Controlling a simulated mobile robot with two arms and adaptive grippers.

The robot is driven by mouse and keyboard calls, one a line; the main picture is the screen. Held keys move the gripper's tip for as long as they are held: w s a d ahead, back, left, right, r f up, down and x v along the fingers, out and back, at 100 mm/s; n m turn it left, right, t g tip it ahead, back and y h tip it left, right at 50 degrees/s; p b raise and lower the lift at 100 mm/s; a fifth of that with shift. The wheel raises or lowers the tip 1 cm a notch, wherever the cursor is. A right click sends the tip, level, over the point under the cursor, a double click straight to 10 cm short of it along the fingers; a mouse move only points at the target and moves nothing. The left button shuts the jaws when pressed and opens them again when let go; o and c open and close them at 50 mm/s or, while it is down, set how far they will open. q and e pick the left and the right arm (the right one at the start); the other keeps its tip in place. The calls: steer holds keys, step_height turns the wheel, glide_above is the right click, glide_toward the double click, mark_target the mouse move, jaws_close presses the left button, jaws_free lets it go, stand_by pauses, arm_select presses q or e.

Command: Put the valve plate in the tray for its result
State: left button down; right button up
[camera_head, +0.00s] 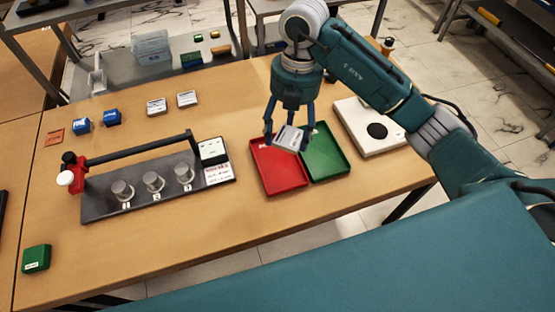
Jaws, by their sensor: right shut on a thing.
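My right gripper (288,140) is shut on a small grey-white labelled plate (291,136), which I take to be the valve plate. It holds the plate tilted above the area where the red tray (279,178) and the green tray (328,157) meet, nearer the red tray's upper right corner. The two trays lie side by side, and the visible parts of both look empty. The print on the plate is too small to read. I cannot tell the exact height of the plate over the trays. My left gripper is not in view.
A dark gauge rig (145,204) with three numbered metal cylinders and a black bar stands left of the trays. A white device (362,121) with a black disc is to their right. Blue blocks (82,125), two grey-white plates (156,106) and a green block (36,258) lie further left.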

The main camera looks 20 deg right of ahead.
steer(key=m, duration=0.1)
steer(key=r+m, duration=0.1)
steer(key=m, duration=0.1)
steer(key=w+r+m, duration=0.1)
steer(key=m, duration=0.1)
steer(key=shift+a+r+t+p, duration=0.2)
steer(key=shift+a+t+p, duration=0.1)
steer(key=shift+a, duration=0.05)
steer(key=m, duration=0.2)
steer(key=r+m, duration=0.1)
steer(key=shift+w+a, duration=0.2)
steer(key=shift+w, duration=0.05)
steer(key=shift+r+m, duration=0.15)
steer(key=shift+m, duration=0.25)
steer(key=shift+a+f, duration=0.1)
steer(key=shift+f, duration=0.2)
steer(key=p, duration=0.3)
glide_toward(279, 170)
steer(key=shift+m, duration=0.3)
steer(key=f, duration=0.5)
steer(key=shift+s+a+f, duration=0.15)
steer(key=shift+a+f, duration=0.05)
steer(key=shift+a, duration=0.15)
steer(key=shift+f, duration=0.45)
steer(key=o, duration=1.7)
